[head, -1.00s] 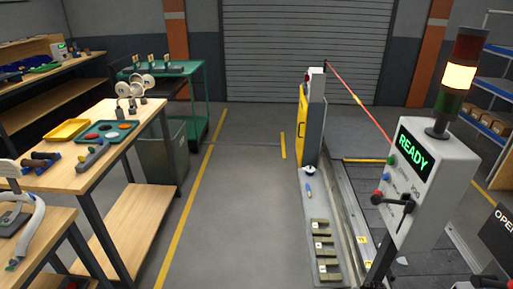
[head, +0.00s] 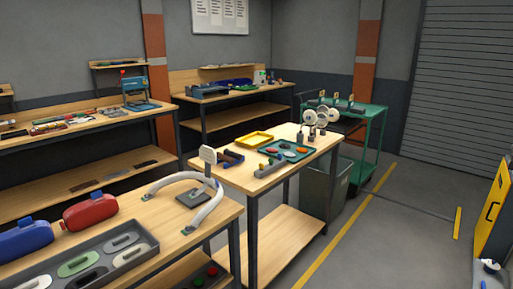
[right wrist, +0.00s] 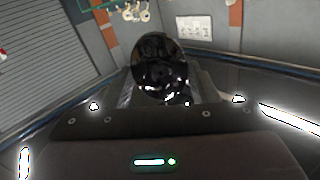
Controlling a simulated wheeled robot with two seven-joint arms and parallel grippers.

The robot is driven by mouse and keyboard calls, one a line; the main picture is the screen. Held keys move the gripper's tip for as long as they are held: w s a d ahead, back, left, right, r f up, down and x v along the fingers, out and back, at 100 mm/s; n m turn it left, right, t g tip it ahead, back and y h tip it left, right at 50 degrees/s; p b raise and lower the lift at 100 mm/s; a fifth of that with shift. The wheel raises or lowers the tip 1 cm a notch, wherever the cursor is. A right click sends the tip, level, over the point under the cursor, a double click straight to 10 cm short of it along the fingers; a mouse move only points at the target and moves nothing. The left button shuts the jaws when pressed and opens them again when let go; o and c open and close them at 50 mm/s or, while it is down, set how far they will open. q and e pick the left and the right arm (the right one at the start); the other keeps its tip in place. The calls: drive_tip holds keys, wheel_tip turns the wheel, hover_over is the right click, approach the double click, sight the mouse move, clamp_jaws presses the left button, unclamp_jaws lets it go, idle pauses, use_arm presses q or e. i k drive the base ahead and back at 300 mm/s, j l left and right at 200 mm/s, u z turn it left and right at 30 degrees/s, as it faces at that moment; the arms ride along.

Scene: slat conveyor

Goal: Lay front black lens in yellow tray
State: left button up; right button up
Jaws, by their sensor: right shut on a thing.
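In the right wrist view my right gripper (right wrist: 160,98) is shut on a glossy black lens (right wrist: 160,62), which stands up between the fingers with bright reflections on it. The yellow tray (head: 268,141) lies on the wooden table in the middle of the head view, empty as far as I can see. The right gripper and the lens do not show in the head view, so their distance from the tray cannot be told. My left gripper is in neither view.
Beside the yellow tray is a green tray (head: 308,150) with coloured oval pieces. A nearer bench holds a grey tray (head: 150,240), red case (head: 90,212), blue case (head: 26,240) and curved white arm (head: 217,200). Clear floor (head: 365,240) lies right of the table.

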sight(255, 139)
drive_tip(key=u, duration=1.6)
drive_tip(key=i+l+u, duration=0.1)
drive_tip(key=l+u, duration=0.15)
drive_tip(key=u, duration=0.25)
drive_tip(key=l+u, duration=0.25)
drive_tip(key=u, duration=0.25)
drive_tip(key=l+u, duration=0.3)
drive_tip(key=u, duration=0.15)
drive_tip(key=k+l+u, duration=0.1)
drive_tip(key=l+u, duration=0.15)
drive_tip(key=u, duration=0.25)
drive_tip(key=k+l+u, duration=0.6)
drive_tip(key=k+l, duration=0.2)
drive_tip(key=k+l+u, duration=0.3)
drive_tip(key=k, duration=0.15)
drive_tip(key=k+l+u, duration=0.1)
drive_tip(key=k+u, duration=0.2)
drive_tip(key=k, duration=0.2)
drive_tip(key=k+l+z, duration=0.2)
drive_tip(key=k+z, duration=0.15)
drive_tip(key=k, duration=0.3)
drive_tip(key=k+l+z, duration=0.35)
drive_tip(key=k, duration=0.3)
drive_tip(key=k+l+z, duration=0.35)
drive_tip(key=k+l, duration=0.15)
drive_tip(key=k, duration=0.05)
